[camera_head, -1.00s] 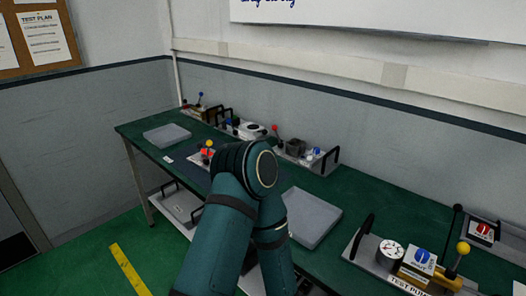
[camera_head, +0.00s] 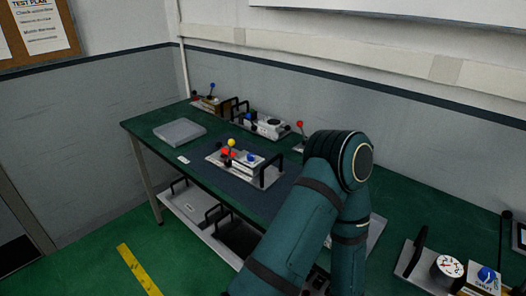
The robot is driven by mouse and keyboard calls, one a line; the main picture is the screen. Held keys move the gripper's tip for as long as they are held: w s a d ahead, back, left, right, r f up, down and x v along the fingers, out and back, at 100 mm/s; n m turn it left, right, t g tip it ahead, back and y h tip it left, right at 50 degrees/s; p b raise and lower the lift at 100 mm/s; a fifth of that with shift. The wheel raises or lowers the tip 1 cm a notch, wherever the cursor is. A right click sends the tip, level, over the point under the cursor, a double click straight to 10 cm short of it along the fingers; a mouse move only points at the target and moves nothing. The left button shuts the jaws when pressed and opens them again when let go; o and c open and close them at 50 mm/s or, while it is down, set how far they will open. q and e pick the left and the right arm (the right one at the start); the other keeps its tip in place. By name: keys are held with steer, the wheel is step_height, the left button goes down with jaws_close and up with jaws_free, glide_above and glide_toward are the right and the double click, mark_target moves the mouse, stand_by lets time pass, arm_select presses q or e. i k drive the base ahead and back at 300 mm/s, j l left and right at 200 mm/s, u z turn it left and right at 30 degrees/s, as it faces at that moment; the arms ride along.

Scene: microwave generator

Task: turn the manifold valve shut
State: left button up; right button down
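A small unit on a pale base plate (camera_head: 268,181) sits on a dark mat on the green bench. It carries a yellow knob (camera_head: 231,143), red parts (camera_head: 228,154), a blue knob (camera_head: 251,158) and a black handle. I cannot read a label on it, so I cannot tell whether it is the manifold or how its valve is set. One of my teal arms rises from the bottom and bends at an elbow right of this unit. Neither of my grippers shows.
A flat grey tray (camera_head: 180,132) lies at the bench's left end. A white unit (camera_head: 265,126) and other units stand along the back. A gauge (camera_head: 448,267) and a blue-knobbed block stand at lower right. My arm partly hides another grey tray.

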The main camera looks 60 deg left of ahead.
mark_target(251, 156)
steer(key=j+z, duration=0.15)
steer(key=j, duration=0.15)
steer(key=k+j+z, duration=0.15)
steer(key=j, duration=0.15)
steer(key=k+j+z, duration=0.1)
steer(key=j, duration=0.2)
steer(key=k+j, duration=0.1)
steer(key=j, duration=0.3)
steer(key=k+j, duration=0.15)
steer(key=j, duration=0.2)
steer(key=k+j+z, duration=0.1)
steer(key=j, duration=0.3)
steer(key=k+j, duration=0.15)
steer(key=j, duration=0.25)
steer(key=k+j+z, duration=0.1)
steer(key=j, duration=0.25)
